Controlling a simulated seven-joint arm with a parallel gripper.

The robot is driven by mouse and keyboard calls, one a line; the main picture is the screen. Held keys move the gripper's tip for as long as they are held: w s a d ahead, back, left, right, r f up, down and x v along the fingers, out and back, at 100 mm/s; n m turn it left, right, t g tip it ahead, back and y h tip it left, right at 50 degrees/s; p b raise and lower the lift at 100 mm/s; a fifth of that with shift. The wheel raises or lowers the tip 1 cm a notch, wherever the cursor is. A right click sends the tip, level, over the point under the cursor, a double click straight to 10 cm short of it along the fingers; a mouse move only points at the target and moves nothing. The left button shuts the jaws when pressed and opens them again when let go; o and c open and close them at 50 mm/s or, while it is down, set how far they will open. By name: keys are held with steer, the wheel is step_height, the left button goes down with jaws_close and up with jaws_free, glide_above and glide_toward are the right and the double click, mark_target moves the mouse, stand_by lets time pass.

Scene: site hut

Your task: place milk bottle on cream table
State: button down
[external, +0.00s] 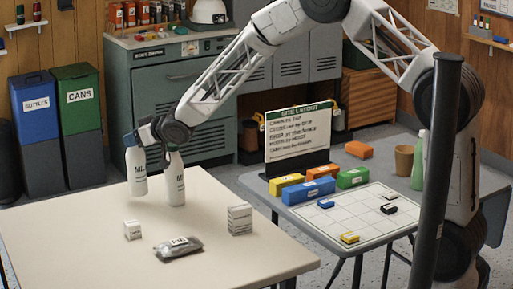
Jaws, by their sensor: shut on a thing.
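A white milk bottle (136,172) with a dark label is at the far side of the cream table (75,235). It leans slightly, and my gripper (143,137) is shut on its upper part. Whether its base touches the tabletop or hangs just above it is hard to tell. A second white milk bottle (175,183) stands upright on the cream table just to the right. Its top is partly hidden behind my gripper.
A small white box (132,230), a taller white carton (240,219) and a grey packet (178,248) sit on the cream table. Its left and front areas are clear. The grey table (300,212) at right holds colored blocks, a sign, a cup and a green bottle.

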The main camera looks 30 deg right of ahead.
mark_target(129, 148)
steer(key=shift+w+a, duration=0.35)
steer(key=shift+w, duration=0.5)
steer(key=shift+w+a+f, duration=0.1)
steer(key=shift+w+a, duration=0.1)
steer(key=shift+w, duration=0.25)
steer(key=shift+f, duration=1.75)
steer(key=shift+s+f, duration=0.1)
steer(key=shift+f, duration=0.05)
steer(key=c, duration=0.6)
jaws_free()
steer(key=shift+c, duration=0.2)
steer(key=shift+d+r, duration=0.1)
steer(key=shift+r, duration=0.1)
steer(key=v, duration=1.2)
